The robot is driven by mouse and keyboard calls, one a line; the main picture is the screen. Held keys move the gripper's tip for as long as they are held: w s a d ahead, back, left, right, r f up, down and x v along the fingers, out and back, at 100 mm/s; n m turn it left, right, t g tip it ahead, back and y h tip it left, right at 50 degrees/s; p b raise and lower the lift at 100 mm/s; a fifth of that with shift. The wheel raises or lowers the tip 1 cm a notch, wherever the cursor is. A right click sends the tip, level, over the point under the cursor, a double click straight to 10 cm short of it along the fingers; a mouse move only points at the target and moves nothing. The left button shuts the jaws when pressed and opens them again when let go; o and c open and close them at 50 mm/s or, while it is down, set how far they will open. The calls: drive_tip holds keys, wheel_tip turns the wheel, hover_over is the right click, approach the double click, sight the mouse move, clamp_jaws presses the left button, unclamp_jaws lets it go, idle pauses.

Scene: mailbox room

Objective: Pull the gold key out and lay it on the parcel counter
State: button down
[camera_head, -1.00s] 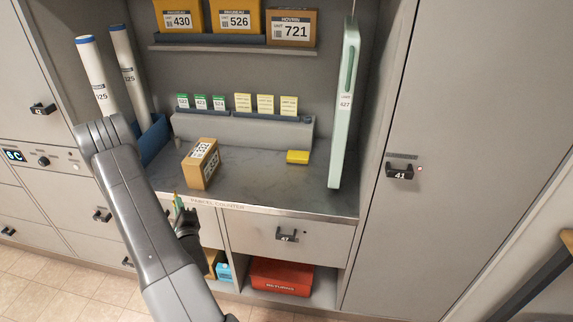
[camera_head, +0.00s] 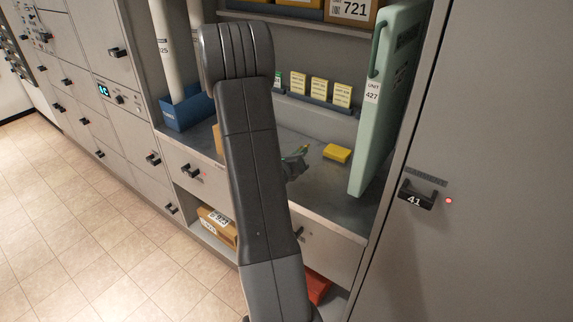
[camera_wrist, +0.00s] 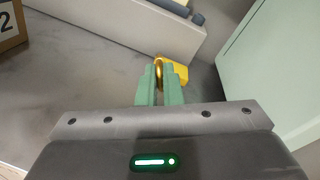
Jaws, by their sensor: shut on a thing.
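My gripper (camera_wrist: 159,85) has green fingers and is shut on the gold key (camera_wrist: 158,66), whose rounded gold end shows between the fingertips in the wrist view. In the head view my gripper (camera_head: 301,155) is partly behind my arm, over the grey parcel counter (camera_head: 335,205). The key cannot be made out there. The key is out over the counter; its height above the surface is hard to tell. A yellow block (camera_head: 337,153) lies on the counter just beyond the fingertips, and it also shows in the wrist view (camera_wrist: 181,72).
A pale green case (camera_head: 385,110) stands at the counter's right end. A cardboard box (camera_wrist: 10,28) is at the left of the wrist view. Yellow cards (camera_head: 319,90) stand in a rack at the back. Locker door 41 (camera_head: 480,130) is at right. Bare counter lies around the block.

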drive_tip(key=shift+s+a+f+m+g+h+b, duration=0.1)
drive_tip(key=shift+a+f+m+g+b, duration=0.3)
drive_tip(key=shift+a+f+m+b, duration=0.55)
drive_tip(key=shift+s+a+f+m+g+h+b, duration=0.1)
drive_tip(key=shift+a+f+m+g+b, duration=0.4)
drive_tip(key=shift+f+m+b, duration=0.8)
drive_tip(key=shift+s+a+f+m+g+h+b, duration=0.1)
drive_tip(key=shift+a+f+m+g+b, duration=0.2)
drive_tip(key=shift+a+f+m+b, duration=0.85)
drive_tip(key=f+b, duration=0.1)
drive_tip(key=b, duration=0.1)
drive_tip(key=f+b, duration=0.1)
drive_tip(key=b, duration=0.2)
drive_tip(key=shift+d+f, duration=0.35)
drive_tip(key=shift+d, duration=0.05)
drive_tip(key=c, duration=1.5)
unclamp_jaws()
drive_tip(key=shift+s+a, duration=0.1)
drive_tip(key=shift+b+v, duration=1.45)
drive_tip(key=shift+v, duration=3.05)
